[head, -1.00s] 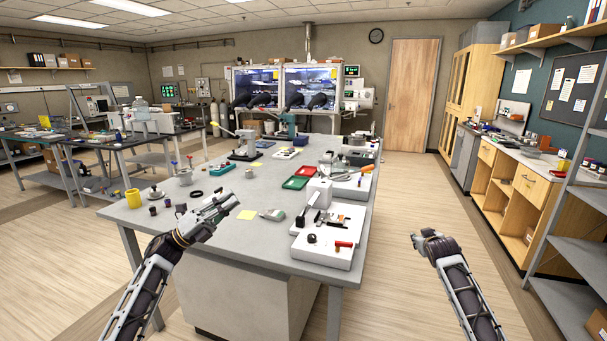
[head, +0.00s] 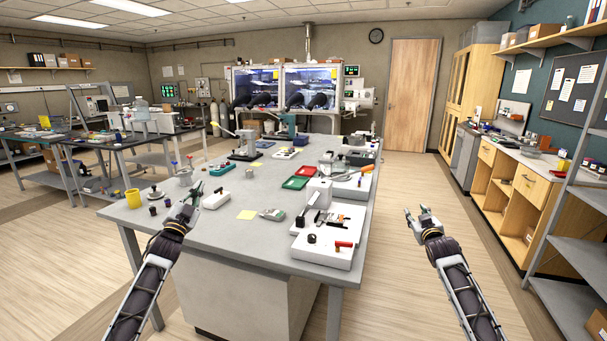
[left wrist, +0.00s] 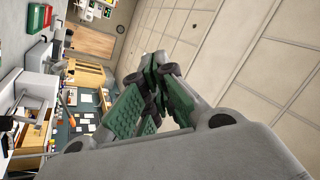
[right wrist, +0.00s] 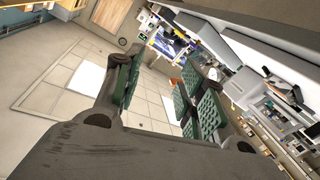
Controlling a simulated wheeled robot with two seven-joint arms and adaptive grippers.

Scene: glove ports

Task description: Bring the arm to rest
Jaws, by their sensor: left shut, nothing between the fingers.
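My left gripper (head: 194,190) is shut and empty in the head view. It points upward, in front of the grey table's left front part. In the left wrist view its green-padded fingers (left wrist: 158,85) meet, with nothing between them. My right gripper (head: 416,212) is open and empty, to the right of the table over the floor in the head view.
Shelving (head: 570,240) stands at the right. Floor between table and right-hand cabinets is clear.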

